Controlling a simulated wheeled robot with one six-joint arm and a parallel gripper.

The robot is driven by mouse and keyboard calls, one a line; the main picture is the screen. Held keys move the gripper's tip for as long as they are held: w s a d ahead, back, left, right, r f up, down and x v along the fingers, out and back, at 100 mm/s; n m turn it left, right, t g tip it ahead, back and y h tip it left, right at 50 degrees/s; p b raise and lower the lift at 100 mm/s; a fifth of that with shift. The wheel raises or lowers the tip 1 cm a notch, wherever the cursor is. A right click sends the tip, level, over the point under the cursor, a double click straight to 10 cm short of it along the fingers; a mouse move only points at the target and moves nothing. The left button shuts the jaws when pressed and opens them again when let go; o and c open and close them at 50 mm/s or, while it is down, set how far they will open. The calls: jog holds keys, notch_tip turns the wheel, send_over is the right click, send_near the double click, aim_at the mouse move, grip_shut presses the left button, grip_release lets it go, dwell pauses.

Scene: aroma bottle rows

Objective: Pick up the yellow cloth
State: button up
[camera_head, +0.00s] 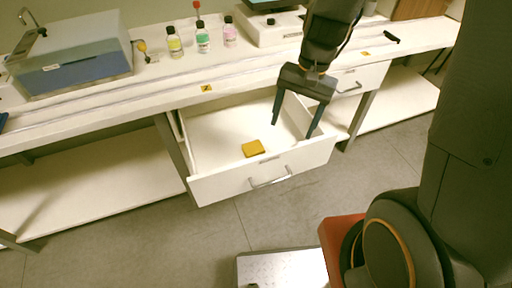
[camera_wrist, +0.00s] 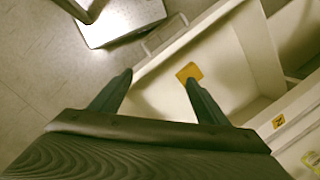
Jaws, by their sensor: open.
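The yellow cloth (camera_head: 253,148) is a small flat folded square. It lies on the floor of the open white drawer (camera_head: 215,135), near the drawer's front panel. My gripper (camera_head: 294,131) is open and empty, its two fingers pointing down over the right part of the drawer. In the head view the cloth is to the left of the fingers. In the wrist view the cloth (camera_wrist: 189,73) shows beyond the fingertips, close to the tip of the right finger. A gap between gripper and cloth seems to remain, but its size is hard to tell.
The white bench (camera_head: 150,95) above the drawer carries a blue-grey box device (camera_head: 75,62) and several small bottles (camera_head: 203,40). The drawer's front panel (camera_head: 225,185) and side walls surround the cloth. A second drawer (camera_head: 362,78) to the right is closed. Floor in front is mostly clear.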

aim_at(254, 147)
jog(key=shift+w+a+f+m+y+p, duration=0.5)
jog(key=shift+w+a+f+m, duration=0.95)
jog(key=shift+f, duration=1.6)
jog(key=shift+w+a+f+m+y+p, duration=0.25)
jog(key=shift+w+a+f+m+p, duration=0.8)
jog(key=shift+f, duration=1.95)
jog(key=shift+w+a+f+m+y+p, duration=0.35)
jog(key=shift+w+a+f+m, duration=1.5)
jog(key=shift+f, duration=1.2)
jog(key=shift+s+a, duration=0.3)
jog(key=shift+s, duration=0.2)
jog(key=c, duration=1.1)
jog(key=shift+c, duration=0.2)
jog(key=shift+r, duration=0.1)
notch_tip(254, 147, up, 10)
jog(key=b, duration=0.1)
